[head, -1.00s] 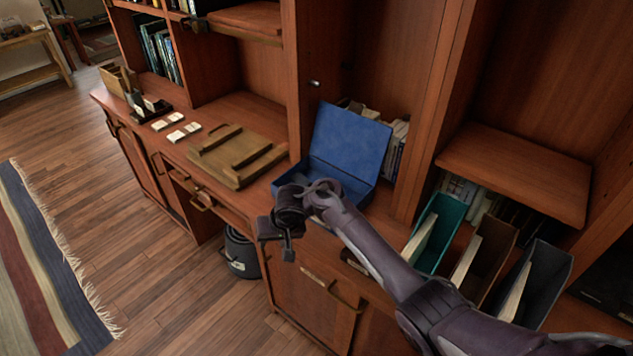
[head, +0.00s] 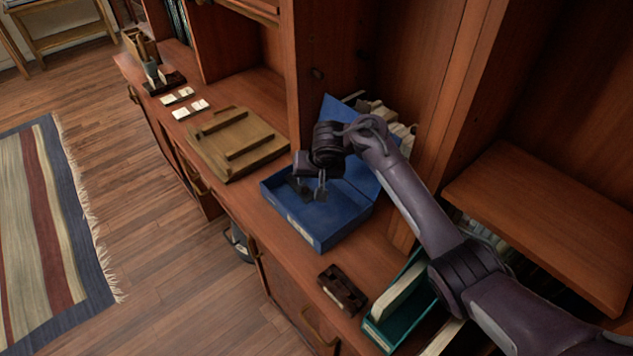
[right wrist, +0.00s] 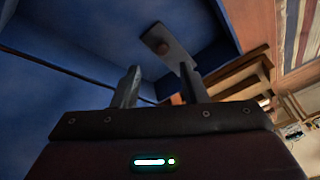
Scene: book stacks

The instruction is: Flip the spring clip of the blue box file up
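The blue box file (head: 312,235) stands open on the counter, its lid (head: 385,150) raised at the back. My right gripper (head: 312,194) hangs over the open box, pointing down into it. In the right wrist view its two fingers (right wrist: 160,75) are apart with nothing between them. The spring clip (right wrist: 172,45), a grey metal plate with a brownish round knob, shows just beyond the fingertips against the blue inside. Its lower end lies close to the right finger; I cannot tell whether they touch. My left gripper is not in view.
A wooden board with raised bars (head: 235,145) lies left of the box. A dark brown holder (head: 342,290) and a teal file (head: 395,320) stand to its right. A cabinet upright (head: 435,130) and a shelf (head: 545,220) rise close to my right arm.

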